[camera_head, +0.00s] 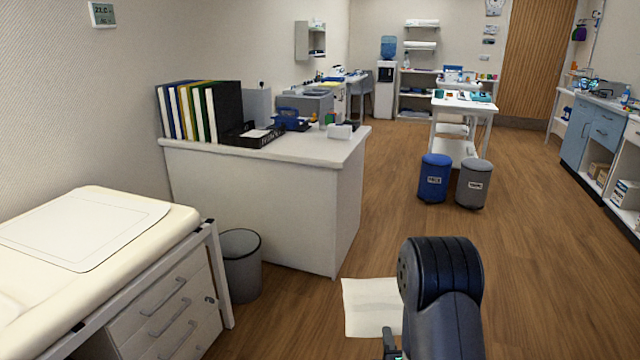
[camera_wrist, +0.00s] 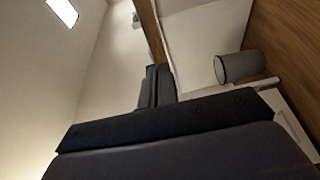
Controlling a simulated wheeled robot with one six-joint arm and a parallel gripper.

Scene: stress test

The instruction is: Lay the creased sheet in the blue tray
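A pale cream sheet (camera_head: 368,306) with a faint crease across it shows low in the head view, just left of my arm. It looks flat on the wooden floor, its right edge hidden behind my arm. A small dark part of my gripper (camera_head: 390,343) shows at the bottom, overlapping the sheet's lower edge; I cannot tell whether it touches it. In the wrist view dark gripper parts (camera_wrist: 155,88) fill the middle, and the fingertips and any gap are unclear. A blue item (camera_head: 291,119) on the white desk may be the blue tray; its shape is unclear.
The white desk (camera_head: 300,210) holds binders (camera_head: 200,110) and a black tray (camera_head: 248,136) with paper. A grey bin (camera_head: 241,265) and padded couch (camera_head: 85,225) stand left.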

